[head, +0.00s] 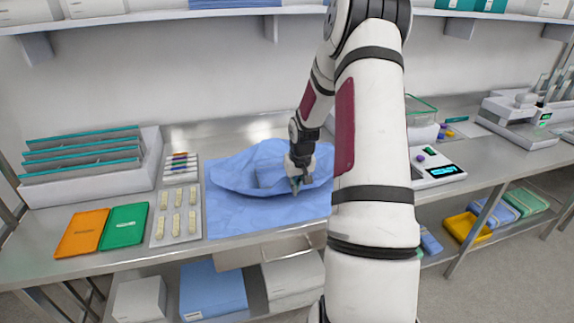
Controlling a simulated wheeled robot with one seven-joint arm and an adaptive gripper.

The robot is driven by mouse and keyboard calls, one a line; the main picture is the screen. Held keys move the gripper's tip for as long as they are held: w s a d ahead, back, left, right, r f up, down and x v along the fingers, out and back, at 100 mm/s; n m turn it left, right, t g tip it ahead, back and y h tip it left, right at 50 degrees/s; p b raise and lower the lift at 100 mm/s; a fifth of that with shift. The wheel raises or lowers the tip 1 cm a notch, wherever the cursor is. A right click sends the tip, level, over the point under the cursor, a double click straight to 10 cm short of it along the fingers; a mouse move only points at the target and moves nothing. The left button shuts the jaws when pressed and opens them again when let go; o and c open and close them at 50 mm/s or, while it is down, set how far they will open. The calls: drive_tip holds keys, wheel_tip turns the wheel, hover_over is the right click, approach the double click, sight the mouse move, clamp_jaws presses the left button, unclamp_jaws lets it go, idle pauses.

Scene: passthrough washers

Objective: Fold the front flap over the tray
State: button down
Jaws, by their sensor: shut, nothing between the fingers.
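A blue wrap sheet (222,210) is spread on the steel counter, with its front part lying flat toward the counter's front edge. A raised blue fold (236,178) lies across the middle of the sheet. A grey-blue tray (270,178) shows partly at the middle, beside my gripper; much of it is hidden by cloth and my arm. My gripper (296,189) points down at the tray's right part, low over the cloth, shut and empty. Whether its fingertips touch the cloth cannot be told. The sheet's right side is hidden behind my arm.
A white tray with vials (163,217), green (124,227) and orange (82,232) packets, and a file rack (90,185) stand left of the sheet. A shelf (150,18) runs above.

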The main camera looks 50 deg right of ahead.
drive_tip(key=shift+w+d+r+b, duration=0.25)
drive_tip(key=shift+w+d, duration=0.2)
drive_tip(key=shift+w, duration=0.3)
drive_tip(key=shift+w+d+r+b, duration=0.2)
drive_tip(key=shift+w+d, duration=0.25)
drive_tip(key=shift+w, duration=0.3)
drive_tip(key=shift+s+a+r, duration=0.1)
drive_tip(key=shift+s+r, duration=0.05)
drive_tip(key=shift+s, duration=0.05)
drive_tip(key=p+v, duration=0.3)
drive_tip(key=v, duration=0.3)
drive_tip(key=shift+s+p, duration=0.2)
drive_tip(key=shift+p, duration=0.1)
drive_tip(key=shift+a, duration=0.15)
